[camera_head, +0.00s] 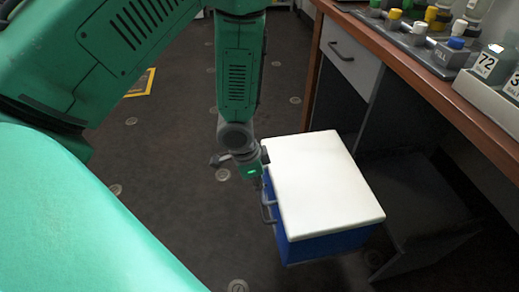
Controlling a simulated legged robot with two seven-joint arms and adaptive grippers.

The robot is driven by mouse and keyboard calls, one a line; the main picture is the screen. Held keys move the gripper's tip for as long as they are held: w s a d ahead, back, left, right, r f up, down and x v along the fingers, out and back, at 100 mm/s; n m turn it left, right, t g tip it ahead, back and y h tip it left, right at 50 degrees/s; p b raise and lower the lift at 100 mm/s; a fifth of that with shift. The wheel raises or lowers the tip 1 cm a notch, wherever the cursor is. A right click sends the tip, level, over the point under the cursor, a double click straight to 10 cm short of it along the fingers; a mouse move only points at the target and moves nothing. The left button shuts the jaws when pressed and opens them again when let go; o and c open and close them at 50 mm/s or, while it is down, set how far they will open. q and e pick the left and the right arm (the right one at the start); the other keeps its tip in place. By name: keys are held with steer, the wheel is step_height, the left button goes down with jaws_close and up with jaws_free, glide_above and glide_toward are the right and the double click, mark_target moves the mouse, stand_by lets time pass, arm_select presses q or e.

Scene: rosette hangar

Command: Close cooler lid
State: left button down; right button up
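A blue cooler (328,245) with a white lid (325,185) stands low beside the desk, right of centre. The lid lies over the top of the body, and no gap shows along the near edge. A dark handle (268,208) is on its left side. My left gripper (260,178) points down at the cooler's left side, by the lid's left edge and just above the handle. Its fingers are small and dark, so I cannot tell if they are open or touching the lid. My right gripper is not in view.
A brown-topped desk (420,80) with a drawer (348,58) runs along the right, close beside the cooler. Bottles with coloured caps and a grey rack (405,38) stand on it. The dark floor (180,170) left of the cooler is clear.

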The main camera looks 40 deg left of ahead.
arm_select(q)
steer(key=r+p, duration=0.4)
steer(key=shift+w+d+r+p, duration=0.2)
steer(key=shift+w+d+p, duration=0.05)
steer(key=shift+w+p, duration=0.1)
steer(key=s+a+r+p, duration=0.3)
steer(key=s+r, duration=0.1)
steer(key=r, duration=0.3)
steer(key=shift+s+a+r, duration=0.15)
steer(key=shift+a+r, duration=0.2)
